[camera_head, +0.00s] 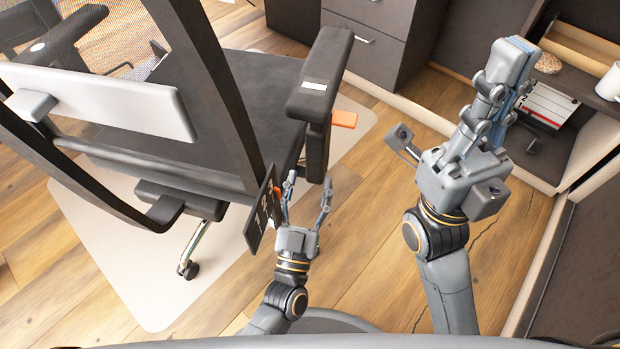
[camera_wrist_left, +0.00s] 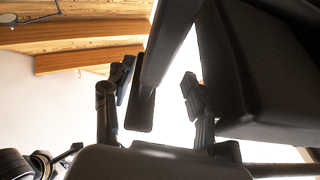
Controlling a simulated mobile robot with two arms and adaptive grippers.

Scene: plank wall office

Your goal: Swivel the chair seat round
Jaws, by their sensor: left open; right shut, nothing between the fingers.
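The black office chair's seat (camera_head: 255,95) faces away toward the drawers, with its backrest frame (camera_head: 215,90) nearer me. Its right armrest (camera_head: 322,75) stands on a dark post (camera_head: 317,150). My left gripper (camera_head: 309,183) is open, low beside the seat, at the post's lower end. In the left wrist view, a dark chair bar (camera_wrist_left: 143,108) lies between the open fingers (camera_wrist_left: 155,82), nearer the left one; I cannot tell whether they touch. The seat's dark underside (camera_wrist_left: 265,65) is on the right. My right gripper (camera_head: 510,65) is shut and empty, raised away from the chair.
A pale floor mat (camera_head: 150,285) lies under the chair. A dark plate with white marks (camera_head: 262,210) is beside my left gripper. A drawer cabinet (camera_head: 375,40) stands behind the chair. A shelf unit with a white mug (camera_head: 612,82) is at right. Wooden floor is clear between.

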